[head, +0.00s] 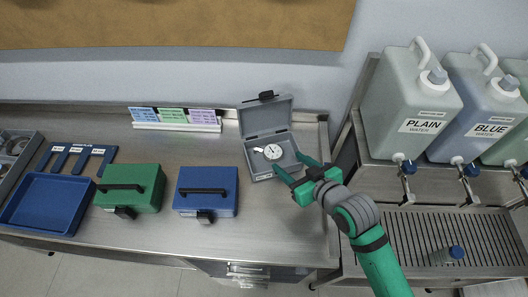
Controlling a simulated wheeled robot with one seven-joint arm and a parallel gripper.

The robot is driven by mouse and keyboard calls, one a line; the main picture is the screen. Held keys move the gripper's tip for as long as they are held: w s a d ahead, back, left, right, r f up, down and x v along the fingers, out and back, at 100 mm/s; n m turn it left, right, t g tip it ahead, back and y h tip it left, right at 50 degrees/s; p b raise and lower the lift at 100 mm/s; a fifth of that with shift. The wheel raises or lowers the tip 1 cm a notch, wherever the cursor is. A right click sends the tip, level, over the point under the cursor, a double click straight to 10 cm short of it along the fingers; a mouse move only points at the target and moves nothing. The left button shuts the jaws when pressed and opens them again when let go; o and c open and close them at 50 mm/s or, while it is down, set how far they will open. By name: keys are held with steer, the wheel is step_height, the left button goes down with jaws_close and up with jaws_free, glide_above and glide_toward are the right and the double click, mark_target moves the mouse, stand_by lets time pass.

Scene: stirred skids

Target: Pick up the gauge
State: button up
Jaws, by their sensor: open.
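The gauge (273,152) has a round white dial and lies inside an open grey case (264,121) near the right end of the steel bench. The case lid stands raised at the back. My gripper (292,167) is open, its two green fingers at the right front of the case, pointing left toward the gauge. The fingertips are close to the case's right side; I cannot tell whether they touch it. Nothing is between the fingers that I can make out.
A closed blue case (206,190), a green case (130,187) and a blue tray (48,203) stand to the left on the bench (270,230). Label cards (174,118) stand behind. Water jugs (412,105) stand on a rack at right. The bench front is clear.

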mark_target(271, 149)
steer(key=x, duration=1)
steer(key=shift+w+a, duration=0.1)
steer(key=shift+c, duration=0.2)
steer(key=c, duration=0.7)
